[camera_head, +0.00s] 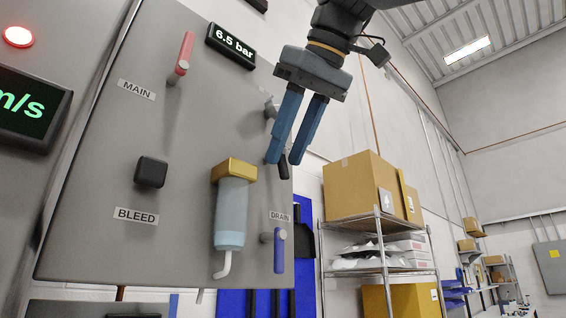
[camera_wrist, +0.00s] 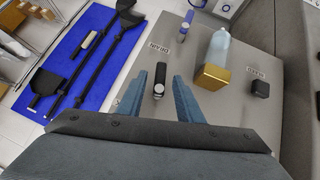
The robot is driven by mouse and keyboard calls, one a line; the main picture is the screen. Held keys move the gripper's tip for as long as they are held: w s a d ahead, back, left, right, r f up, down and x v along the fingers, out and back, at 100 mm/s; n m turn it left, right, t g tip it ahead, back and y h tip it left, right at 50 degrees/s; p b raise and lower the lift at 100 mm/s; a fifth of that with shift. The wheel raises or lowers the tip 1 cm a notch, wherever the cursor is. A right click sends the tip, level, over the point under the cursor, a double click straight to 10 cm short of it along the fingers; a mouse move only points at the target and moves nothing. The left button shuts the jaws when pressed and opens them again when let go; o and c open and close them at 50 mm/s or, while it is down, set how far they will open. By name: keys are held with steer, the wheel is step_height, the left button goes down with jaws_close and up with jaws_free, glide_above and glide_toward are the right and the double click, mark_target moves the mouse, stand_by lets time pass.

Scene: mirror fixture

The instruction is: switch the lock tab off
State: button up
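A small black lever (camera_wrist: 162,72) on a silver pivot, likely the lock tab, sits on the grey panel (camera_head: 110,200). Its label is too hidden to read. In the wrist view it shows between my fingers and points toward the DRAIN side. In the head view the lever (camera_head: 284,167) is mostly covered by my fingers and hangs down from its pivot. My gripper (camera_head: 283,160) is open and empty, with its two blue fingers in front of the lever. In the wrist view the fingertips (camera_wrist: 159,78) lie on both sides of it; contact cannot be told.
The panel also carries a red MAIN handle (camera_head: 180,58), a black BLEED knob (camera_head: 151,172), a blue DRAIN handle (camera_head: 279,250) and a gold-capped bottle (camera_head: 232,205). A display (camera_head: 231,46) reads 6.5 bar. A shelf with boxes (camera_head: 362,187) stands to the right.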

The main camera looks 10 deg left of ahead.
mark_target(282, 162)
steer(key=shift+x, duration=1.5)
steer(key=shift+c, duration=0.5)
jaws_close()
steer(key=shift+m+g+y+p, duration=0.3)
steer(key=shift+m+g+p, duration=0.1)
steer(key=shift+g+p, duration=0.25)
steer(key=shift+s+a+m+g+y+p, duration=0.2)
steer(key=shift+m+g+y+p, duration=0.1)
steer(key=shift+g+y+p, duration=0.1)
